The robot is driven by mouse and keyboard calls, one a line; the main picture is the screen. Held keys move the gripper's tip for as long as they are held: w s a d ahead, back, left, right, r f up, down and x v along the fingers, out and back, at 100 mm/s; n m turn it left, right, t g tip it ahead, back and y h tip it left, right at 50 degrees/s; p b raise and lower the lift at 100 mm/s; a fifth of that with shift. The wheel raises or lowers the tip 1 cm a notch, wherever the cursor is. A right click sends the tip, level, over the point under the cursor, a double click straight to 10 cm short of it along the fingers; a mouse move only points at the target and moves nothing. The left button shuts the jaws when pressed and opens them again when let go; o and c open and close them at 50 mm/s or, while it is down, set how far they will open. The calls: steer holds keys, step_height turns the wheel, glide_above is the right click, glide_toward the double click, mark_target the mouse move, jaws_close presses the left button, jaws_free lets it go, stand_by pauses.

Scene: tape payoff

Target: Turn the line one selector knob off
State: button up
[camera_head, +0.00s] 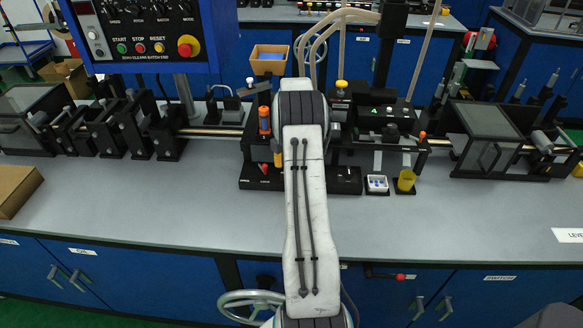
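No knob marked line one can be made out in the head view. A grey and blue control panel (150,68) at the top left carries a row of small black knobs, cut by the upper edge, with START, STOP and RESET buttons and a large red button (188,46) below. A small red knob (264,169) sits low on the black machine base, left of my arm; its label is too small to read. My white arm reaches up the middle of the view over the bench. My gripper does not show; the arm hides what lies behind it.
The grey bench (190,215) has a clear front strip. Black machine units line its back on both sides. A cardboard box (17,189) lies at the left. A handwheel (250,303) and a red-tipped lever (399,277) stick out from the bench front.

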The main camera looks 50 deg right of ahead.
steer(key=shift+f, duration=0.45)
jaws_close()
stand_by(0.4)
